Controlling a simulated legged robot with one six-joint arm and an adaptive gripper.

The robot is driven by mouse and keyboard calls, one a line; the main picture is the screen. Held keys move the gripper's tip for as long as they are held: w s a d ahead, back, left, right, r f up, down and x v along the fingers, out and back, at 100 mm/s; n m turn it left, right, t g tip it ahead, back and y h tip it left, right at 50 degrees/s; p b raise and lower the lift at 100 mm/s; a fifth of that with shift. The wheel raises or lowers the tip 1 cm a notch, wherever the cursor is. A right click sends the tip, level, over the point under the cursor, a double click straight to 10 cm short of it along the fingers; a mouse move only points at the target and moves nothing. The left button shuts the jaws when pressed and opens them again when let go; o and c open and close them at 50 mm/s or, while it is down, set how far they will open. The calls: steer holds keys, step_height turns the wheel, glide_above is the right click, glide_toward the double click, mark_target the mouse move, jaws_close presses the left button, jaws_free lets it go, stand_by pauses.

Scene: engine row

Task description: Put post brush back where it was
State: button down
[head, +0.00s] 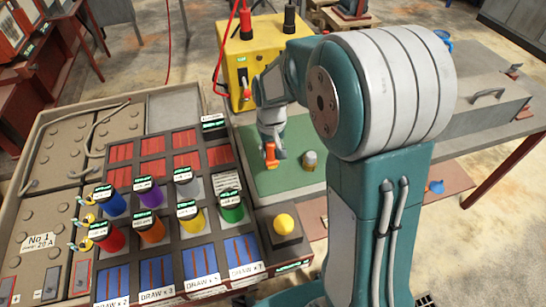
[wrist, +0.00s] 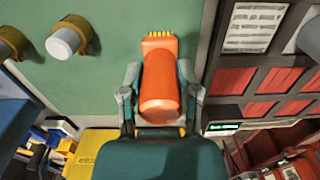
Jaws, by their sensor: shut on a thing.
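The post brush (wrist: 160,85), an orange handle with a row of yellow bristles, is between my gripper's (wrist: 160,97) two fingers in the wrist view, with the bristles pointing away from the palm. My gripper is shut on it. In the head view the orange brush (head: 270,153) shows small at the end of my arm, over the left part of the green mat (head: 262,184). The mat also fills much of the wrist view (wrist: 100,95). I cannot tell how high the brush is above the mat.
A small brass-and-white cylinder (head: 309,160) stands on the mat, right of my gripper. A yellow box (head: 258,50) with red and black leads stands behind. To the left is a panel with several coloured cylinders (head: 152,195) and a yellow knob (head: 284,224).

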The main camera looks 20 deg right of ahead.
mark_target(273, 158)
steer(key=shift+w+d+f, duration=0.1)
steer(key=shift+d+f, duration=0.05)
steer(key=shift+f, duration=0.8)
steer(key=shift+w+d+f, duration=0.1)
steer(key=shift+f, duration=0.85)
steer(key=shift+f, duration=0.1)
steer(key=shift+c, duration=1.6)
jaws_free()
step_height(273, 158, up, 12)
steer(key=shift+r, duration=0.2)
steer(key=s+r+t, duration=0.2)
steer(key=s+r, duration=0.1)
steer(key=s, duration=0.7)
steer(key=s+r+t, duration=0.3)
steer(key=s+r, duration=0.1)
steer(key=s, duration=0.7)
steer(key=shift+r+t, duration=0.25)
steer(key=shift+t, duration=0.05)
